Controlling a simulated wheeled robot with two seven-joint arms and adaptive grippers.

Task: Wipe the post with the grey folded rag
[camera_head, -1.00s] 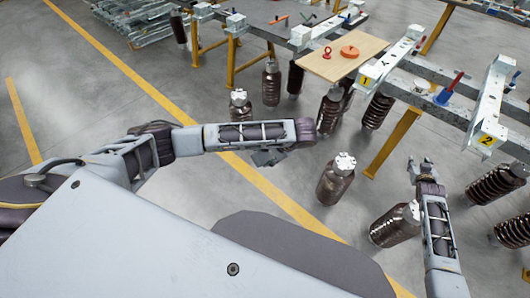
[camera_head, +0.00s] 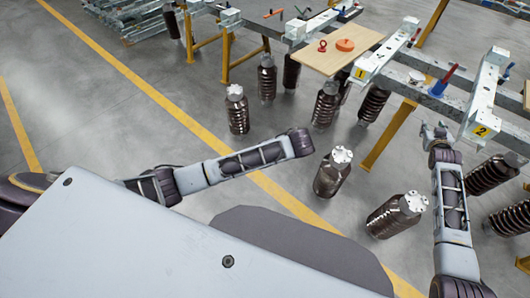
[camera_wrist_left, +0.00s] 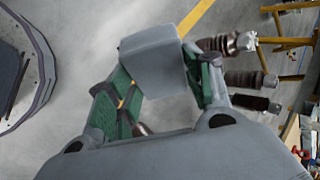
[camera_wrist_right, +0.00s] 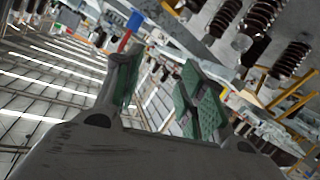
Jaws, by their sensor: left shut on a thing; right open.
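The grey folded rag (camera_wrist_left: 152,60) is a thick grey block in the left wrist view. My left gripper (camera_wrist_left: 158,88) is shut on it, with a green-padded finger on each side. In the head view my left forearm hides this gripper and the rag. Several dark brown ribbed posts with pale metal caps stand on the floor; I cannot tell which one is meant. The nearest are an upright post (camera_head: 329,177) and a tilted post (camera_head: 392,218). My right gripper (camera_head: 433,132) is open and empty beside the bench; its spread fingers show in the right wrist view (camera_wrist_right: 162,85).
A grey steel bench with yellow legs (camera_head: 387,135) crosses the upper right. It carries white brackets marked 1 (camera_head: 385,52) and 2 (camera_head: 483,105). A wooden board (camera_head: 335,58) holds an orange disc (camera_head: 345,45) and a red eyebolt (camera_head: 322,46). Open floor (camera_head: 130,110) lies at left.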

